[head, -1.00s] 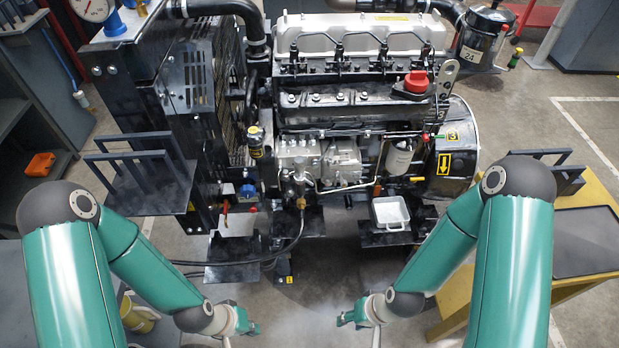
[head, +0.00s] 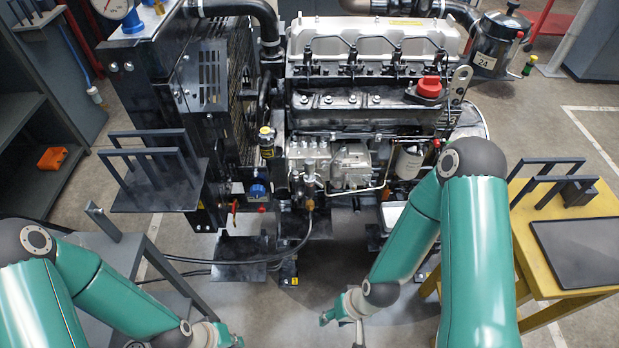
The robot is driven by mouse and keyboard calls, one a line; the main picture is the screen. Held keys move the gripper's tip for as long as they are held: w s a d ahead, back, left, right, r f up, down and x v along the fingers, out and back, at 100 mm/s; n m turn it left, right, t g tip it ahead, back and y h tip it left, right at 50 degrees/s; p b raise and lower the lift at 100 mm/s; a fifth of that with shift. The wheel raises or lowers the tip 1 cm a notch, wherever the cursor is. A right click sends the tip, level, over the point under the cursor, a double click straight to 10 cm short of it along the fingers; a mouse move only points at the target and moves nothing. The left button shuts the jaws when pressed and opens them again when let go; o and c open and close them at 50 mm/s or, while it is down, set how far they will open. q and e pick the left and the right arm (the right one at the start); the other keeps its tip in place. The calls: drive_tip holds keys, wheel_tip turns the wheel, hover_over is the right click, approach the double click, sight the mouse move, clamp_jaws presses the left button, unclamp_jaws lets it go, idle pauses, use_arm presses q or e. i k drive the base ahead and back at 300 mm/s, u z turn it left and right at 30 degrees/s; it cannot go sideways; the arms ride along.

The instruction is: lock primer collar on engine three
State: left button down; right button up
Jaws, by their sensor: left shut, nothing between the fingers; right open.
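The engine (head: 345,100) stands ahead at centre, with a pale valve cover and a red cap (head: 429,87). On its near side is a pump block (head: 310,160) with a brass fitting (head: 310,203) and a hose below it. A small cylinder with a yellow band and pale top (head: 266,140) stands left of the block. I cannot tell which part is the primer collar. My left gripper (head: 234,341) is shut and empty at the bottom edge, partly cut off. My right gripper (head: 326,318) is open and empty, low in front of the engine. Both are apart from the engine.
A dark shelf with upright bars (head: 155,185) juts out left of the engine. A grey bench (head: 125,255) is at lower left. A yellow table (head: 530,255) with a dark mat (head: 585,248) is at right.

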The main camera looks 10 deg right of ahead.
sight(307, 181)
drive_tip(key=u, duration=0.1)
drive_tip(key=i, duration=0.75)
drive_tip(key=z, duration=1.3)
